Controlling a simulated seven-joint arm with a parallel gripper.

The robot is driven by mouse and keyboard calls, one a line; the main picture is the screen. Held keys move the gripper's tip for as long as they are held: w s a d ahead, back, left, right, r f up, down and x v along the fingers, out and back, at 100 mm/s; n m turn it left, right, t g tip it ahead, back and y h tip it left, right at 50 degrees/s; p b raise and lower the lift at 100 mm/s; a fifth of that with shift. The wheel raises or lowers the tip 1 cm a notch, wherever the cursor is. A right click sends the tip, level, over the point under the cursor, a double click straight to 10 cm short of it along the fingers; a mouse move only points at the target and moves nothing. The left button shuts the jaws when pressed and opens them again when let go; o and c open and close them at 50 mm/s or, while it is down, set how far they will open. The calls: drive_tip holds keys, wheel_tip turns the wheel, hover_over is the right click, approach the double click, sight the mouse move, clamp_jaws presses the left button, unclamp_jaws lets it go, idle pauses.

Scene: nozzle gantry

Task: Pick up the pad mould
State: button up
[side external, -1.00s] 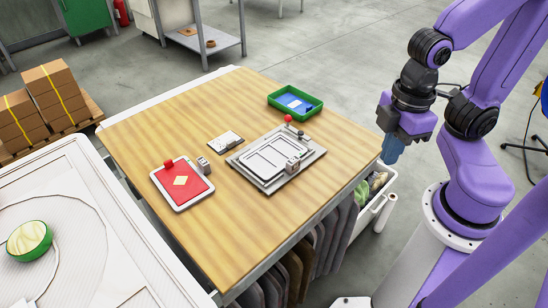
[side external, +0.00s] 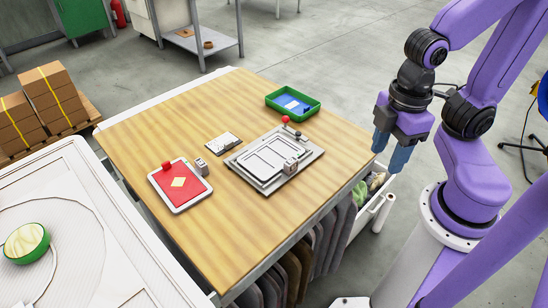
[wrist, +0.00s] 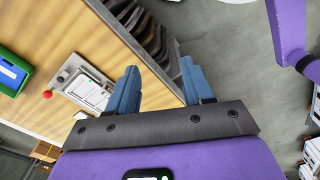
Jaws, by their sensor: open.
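My gripper (side external: 391,152) hangs off the right edge of the table, with its blue fingers apart and nothing between them. A grey metal fixture (side external: 312,154) with a pale rectangular frame (side external: 268,160) and a red-knobbed lever lies on the table's right part. The fixture also shows in the wrist view (wrist: 85,88). A red pad in a white-rimmed tray (side external: 182,204) lies front left. My gripper touches none of these.
A green tray (side external: 312,112) with blue contents stands at the back right; it shows at the wrist view's left edge (wrist: 8,82). A small metal plate (side external: 223,144) and a small grey block (side external: 202,166) lie mid-table. Hanging mats and a white bin (side external: 373,216) are below the table edge.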

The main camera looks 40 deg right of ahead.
drive_tip(key=w+a+r+n, duration=0.1)
drive_tip(key=w+a, duration=0.1)
drive_tip(key=w, duration=0.3)
drive_tip(key=w+a+r+n, duration=0.2)
drive_tip(key=w, duration=0.4)
drive_tip(key=n, duration=0.2)
hover_over(291, 161)
drive_tip(key=f, duration=1.1)
drive_tip(key=shift+s+a+f, duration=0.15)
drive_tip(key=shift+s, duration=0.05)
drive_tip(key=shift+w+f, duration=0.2)
drive_tip(key=shift+f, duration=2.4)
clamp_jaws()
